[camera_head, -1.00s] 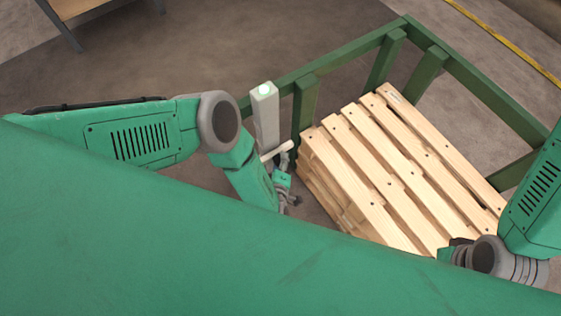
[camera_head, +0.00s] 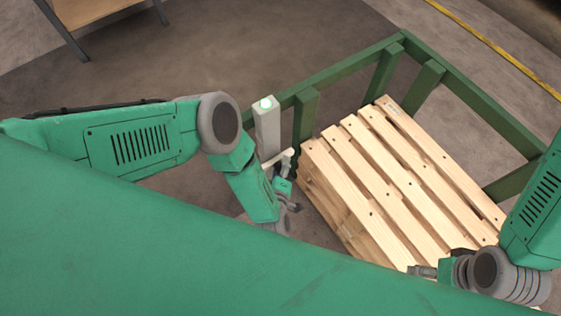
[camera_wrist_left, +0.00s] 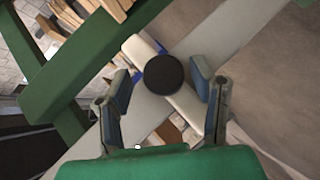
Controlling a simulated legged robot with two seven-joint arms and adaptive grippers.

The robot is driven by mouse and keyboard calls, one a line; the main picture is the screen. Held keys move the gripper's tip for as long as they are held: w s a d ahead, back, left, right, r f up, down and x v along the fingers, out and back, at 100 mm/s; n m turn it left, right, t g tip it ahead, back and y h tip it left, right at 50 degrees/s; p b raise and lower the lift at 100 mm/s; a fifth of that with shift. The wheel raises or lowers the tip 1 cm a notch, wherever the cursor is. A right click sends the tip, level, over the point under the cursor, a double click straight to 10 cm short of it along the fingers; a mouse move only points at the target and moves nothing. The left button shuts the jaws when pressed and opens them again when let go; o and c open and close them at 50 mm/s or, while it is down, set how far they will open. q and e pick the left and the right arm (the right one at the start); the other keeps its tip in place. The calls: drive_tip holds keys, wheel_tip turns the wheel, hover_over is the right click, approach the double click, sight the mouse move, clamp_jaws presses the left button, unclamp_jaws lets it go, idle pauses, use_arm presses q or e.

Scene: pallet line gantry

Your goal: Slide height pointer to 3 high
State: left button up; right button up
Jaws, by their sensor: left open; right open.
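The height pointer is a cream bar with a black round knob. It shows in the head view (camera_head: 278,157) on the side of a grey post (camera_head: 267,130) and in the left wrist view (camera_wrist_left: 163,78). In the wrist view it lies across the grey post (camera_wrist_left: 225,32). My left gripper (camera_head: 291,196) is just below the pointer in the head view. In the wrist view its open fingers (camera_wrist_left: 160,95) stand either side of the knob and bar; contact cannot be told. My right gripper (camera_head: 420,271) is open over the near edge of the pallets. No scale marks are readable.
A stack of wooden pallets (camera_head: 385,185) stands right of the post. A green frame (camera_head: 345,68) runs behind and right of it. A table (camera_head: 100,15) stands far left. The floor between is clear.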

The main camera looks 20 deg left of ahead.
sight(280, 167)
use_arm(q)
wheel_tip(280, 167, up, 9)
drive_tip(key=shift+f, duration=0.1)
drive_tip(key=shift+r, duration=0.25)
